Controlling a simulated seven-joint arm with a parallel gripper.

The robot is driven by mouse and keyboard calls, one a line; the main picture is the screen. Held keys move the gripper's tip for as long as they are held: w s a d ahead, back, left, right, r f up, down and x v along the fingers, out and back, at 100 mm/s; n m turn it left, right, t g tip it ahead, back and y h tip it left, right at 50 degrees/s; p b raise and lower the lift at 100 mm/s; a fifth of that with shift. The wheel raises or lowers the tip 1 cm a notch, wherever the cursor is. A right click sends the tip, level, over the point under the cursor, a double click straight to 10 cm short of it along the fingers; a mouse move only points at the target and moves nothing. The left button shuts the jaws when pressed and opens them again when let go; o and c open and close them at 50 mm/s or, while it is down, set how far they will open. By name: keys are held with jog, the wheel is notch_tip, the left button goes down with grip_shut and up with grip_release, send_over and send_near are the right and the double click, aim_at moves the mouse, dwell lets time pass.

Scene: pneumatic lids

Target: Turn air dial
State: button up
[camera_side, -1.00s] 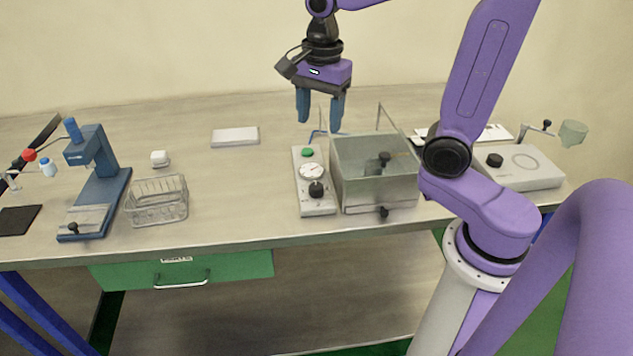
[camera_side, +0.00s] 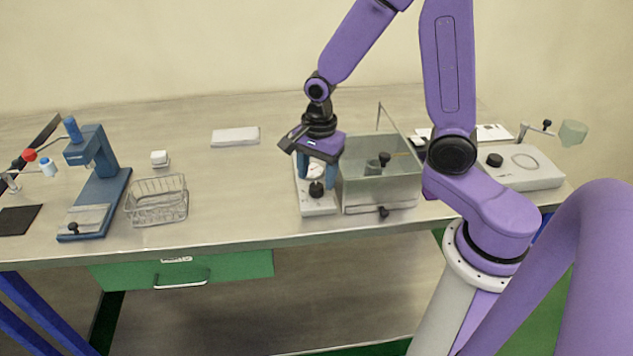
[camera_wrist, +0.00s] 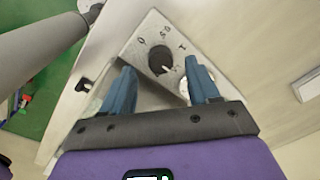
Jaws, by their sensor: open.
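The air dial (camera_side: 317,189) is a black round knob at the near end of a narrow light-grey control box (camera_side: 320,208). In the wrist view the dial (camera_wrist: 160,58) has a white pointer and printed marks around it. My gripper (camera_side: 317,179) is low over the box, fingers pointing down, open and empty. In the wrist view the blue fingertips (camera_wrist: 160,69) lie on either side of the dial in the picture. I cannot tell whether they touch it. A white gauge (camera_side: 316,169) is partly hidden by the gripper. The green button behind is hidden.
A clear-walled box (camera_side: 365,190) with a black knob stands close to the right of the control box. The bench between basket and control box is clear.

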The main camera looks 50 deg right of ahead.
aim_at(316, 186)
jog(key=shift+f, duration=1.5)
jog(key=shift+w, duration=0.1)
jog(key=c, duration=1)
